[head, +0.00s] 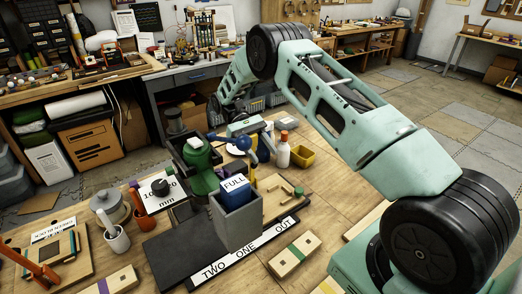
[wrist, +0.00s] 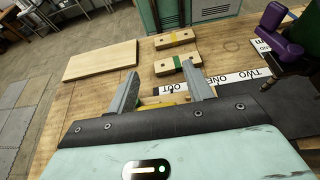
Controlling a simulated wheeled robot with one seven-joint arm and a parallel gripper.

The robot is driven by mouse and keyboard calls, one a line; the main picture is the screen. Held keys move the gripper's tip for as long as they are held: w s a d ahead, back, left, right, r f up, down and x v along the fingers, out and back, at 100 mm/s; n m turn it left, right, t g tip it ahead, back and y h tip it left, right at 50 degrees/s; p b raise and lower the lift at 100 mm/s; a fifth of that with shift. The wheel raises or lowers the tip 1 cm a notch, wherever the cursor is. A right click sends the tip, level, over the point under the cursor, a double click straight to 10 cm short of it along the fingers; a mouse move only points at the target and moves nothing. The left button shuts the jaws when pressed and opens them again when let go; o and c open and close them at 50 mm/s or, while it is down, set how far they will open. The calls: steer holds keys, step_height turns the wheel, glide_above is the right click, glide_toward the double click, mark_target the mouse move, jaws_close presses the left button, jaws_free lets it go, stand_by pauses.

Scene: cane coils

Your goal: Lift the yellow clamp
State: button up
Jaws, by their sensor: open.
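I cannot make out a yellow clamp for certain in either view. In the wrist view a small yellow piece (wrist: 150,103) shows low between my fingers, mostly hidden by my gripper's body, and I cannot tell what it is. My gripper (wrist: 157,92) is open, with its two grey fingers spread and nothing held between them. In the head view my gripper (head: 245,127) is over the far part of the bench, behind the grey bin, close to a blue clamp-like thing (head: 243,143).
A green-striped block (wrist: 177,63) and wooden board (wrist: 100,60) lie on the bench.

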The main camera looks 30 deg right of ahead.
steer(key=shift+r, duration=0.1)
step_height(320, 180, up, 10)
steer(key=p, duration=0.6)
stand_by(0.5)
